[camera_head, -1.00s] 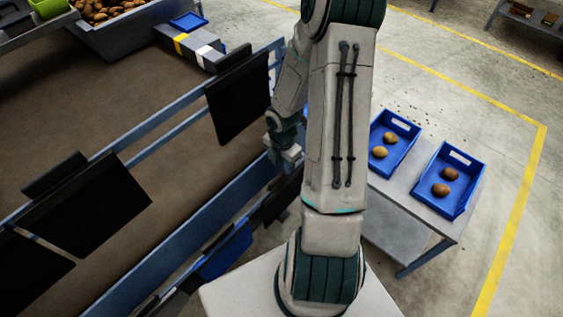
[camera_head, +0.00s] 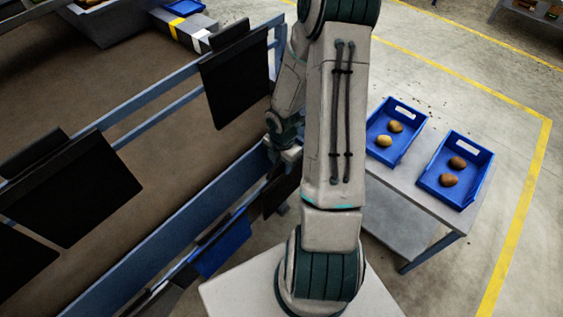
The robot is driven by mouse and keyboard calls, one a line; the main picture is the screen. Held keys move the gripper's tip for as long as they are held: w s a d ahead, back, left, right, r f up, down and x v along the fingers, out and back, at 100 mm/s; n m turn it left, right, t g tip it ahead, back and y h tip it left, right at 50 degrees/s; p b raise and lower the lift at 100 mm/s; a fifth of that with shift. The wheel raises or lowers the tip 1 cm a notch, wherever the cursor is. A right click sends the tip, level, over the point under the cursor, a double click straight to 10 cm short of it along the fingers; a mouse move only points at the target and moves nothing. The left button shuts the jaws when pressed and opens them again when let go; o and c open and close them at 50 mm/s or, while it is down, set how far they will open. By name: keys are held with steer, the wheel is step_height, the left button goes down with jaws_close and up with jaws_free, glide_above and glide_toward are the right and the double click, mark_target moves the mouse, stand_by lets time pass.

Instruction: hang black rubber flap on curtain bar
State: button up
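Black flaps hang from the blue curtain bar (camera_head: 152,94): one at the upper middle (camera_head: 232,88), a larger one at the left (camera_head: 72,192) and a part-seen one at the lower left edge (camera_head: 20,265). My gripper (camera_head: 289,156) is small and low beside the machine's near side, just left of my arm's pale link. Its fingers are too small and shaded to tell whether they are open. A dark sheet (camera_head: 274,192) shows right below it. I cannot tell whether the gripper holds this sheet or it hangs on the rail there.
A lower rail carries a blue sheet (camera_head: 226,246) and dark pieces along the machine's near side. A grey table (camera_head: 398,178) at the right holds two blue trays (camera_head: 379,150) (camera_head: 437,188) with potatoes. Open floor lies beyond the table.

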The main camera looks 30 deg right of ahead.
jaws_close()
steer(key=shift+r+p, duration=2.15)
steer(key=shift+p, duration=0.05)
steer(key=s+d, duration=0.3)
steer(key=s, duration=0.6)
steer(key=shift+s+d+b, duration=0.2)
steer(key=shift+d+b, duration=0.05)
steer(key=shift+b, duration=0.15)
steer(key=shift+f, duration=0.1)
